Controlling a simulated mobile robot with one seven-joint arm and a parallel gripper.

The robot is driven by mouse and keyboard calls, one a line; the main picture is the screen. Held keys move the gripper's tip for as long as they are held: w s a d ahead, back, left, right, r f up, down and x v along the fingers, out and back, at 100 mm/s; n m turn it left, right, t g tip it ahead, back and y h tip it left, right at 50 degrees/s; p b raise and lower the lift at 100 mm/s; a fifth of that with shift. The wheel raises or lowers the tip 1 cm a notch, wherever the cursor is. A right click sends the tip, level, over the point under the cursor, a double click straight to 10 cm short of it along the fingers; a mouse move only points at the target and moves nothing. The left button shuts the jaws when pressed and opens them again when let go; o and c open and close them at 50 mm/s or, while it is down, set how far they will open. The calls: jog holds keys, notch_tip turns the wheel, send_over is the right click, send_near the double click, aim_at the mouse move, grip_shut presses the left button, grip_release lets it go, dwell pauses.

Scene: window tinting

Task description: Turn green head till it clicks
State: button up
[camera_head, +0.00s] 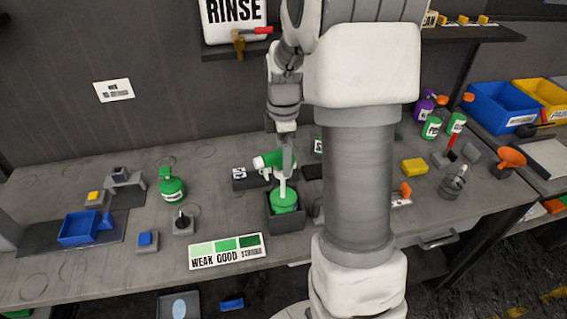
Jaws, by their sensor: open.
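The green spray head (262,162), with white parts, is directly above the green bottle (284,203). A white stem (282,186) shows between them. The bottle stands upright in a dark square holder (287,222) near the middle of the bench. My gripper (287,168) points down at the right side of the head and is open. It partly covers the head, so I cannot tell whether a finger touches it or whether the head is seated on the bottle's neck.
A second green spray bottle (172,186) stands to the left. A WEAK/GOOD/STRONG colour card (227,252) lies in front of the holder. A blue tray (80,228) is at far left. My arm's thick column hides the bench right of the holder.

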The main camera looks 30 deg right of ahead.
jog(key=shift+f, duration=1.65)
jog(key=c, duration=1.4)
jog(key=shift+m, duration=1.2)
jog(key=shift+c, duration=0.2)
jog(key=o, duration=0.9)
jog(key=shift+m, duration=0.5)
jog(key=o, duration=0.5)
jog(key=shift+o, duration=0.2)
jog(key=shift+r, duration=0.15)
notch_tip(320, 180, up, 17)
jog(key=shift+r+b, duration=0.15)
jog(key=shift+b, duration=0.2)
